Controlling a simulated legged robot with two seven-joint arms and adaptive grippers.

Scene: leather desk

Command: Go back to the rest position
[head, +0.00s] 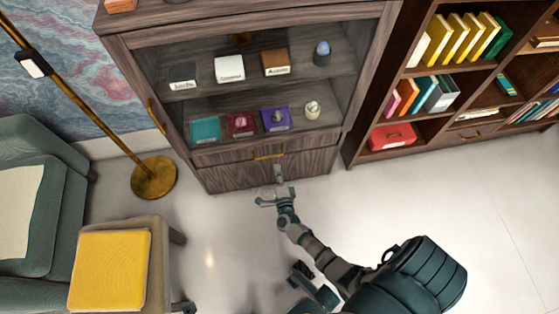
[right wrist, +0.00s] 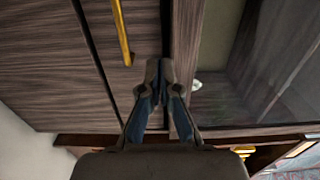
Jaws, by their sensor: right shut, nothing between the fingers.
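My right arm reaches up from the bottom right of the head view. Its gripper (head: 278,176) is in front of the lower drawers of a dark wooden cabinet (head: 222,178), just below a gold handle (head: 268,156). In the right wrist view, the gripper's fingertips (right wrist: 160,72) are together with nothing between them. They are close to the cabinet's wooden front, and a gold handle (right wrist: 122,30) is left of them. I cannot tell whether they touch the wood. My left gripper does not show clearly in either view.
The cabinet's shelves hold several small boxes, including a white box (head: 229,68) and a teal box (head: 205,130). A bookcase (head: 362,150) stands at the right. A brass floor lamp (head: 153,178) and a yellow-cushioned stool (head: 110,270) are at the left. The right floor is clear.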

